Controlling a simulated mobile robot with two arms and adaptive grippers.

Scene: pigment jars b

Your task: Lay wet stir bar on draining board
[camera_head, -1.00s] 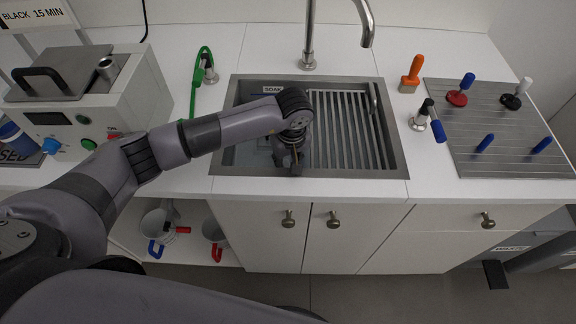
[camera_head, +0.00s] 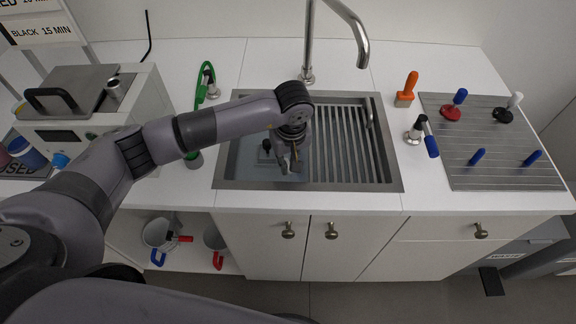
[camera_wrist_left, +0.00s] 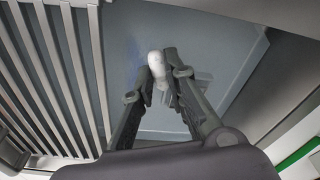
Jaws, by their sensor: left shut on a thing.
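My left gripper (camera_head: 289,166) reaches down over the left, open half of the steel sink (camera_head: 228,170). In the left wrist view its two fingers (camera_wrist_left: 158,82) are shut on a small white rounded thing, which looks like the stir bar (camera_wrist_left: 156,63). In the head view the bar is too small to make out. A grey grooved board, which looks like the draining board (camera_head: 495,180), lies on the counter at the right, well away from the gripper. My right gripper is not in view.
A slatted rack (camera_head: 345,145) covers the sink's right half. The tap (camera_head: 345,20) arches over the back. An orange-handled brush (camera_head: 407,92) and a blue-handled tool (camera_head: 428,138) stand between sink and board. Several handled tools occupy the board; its middle is free.

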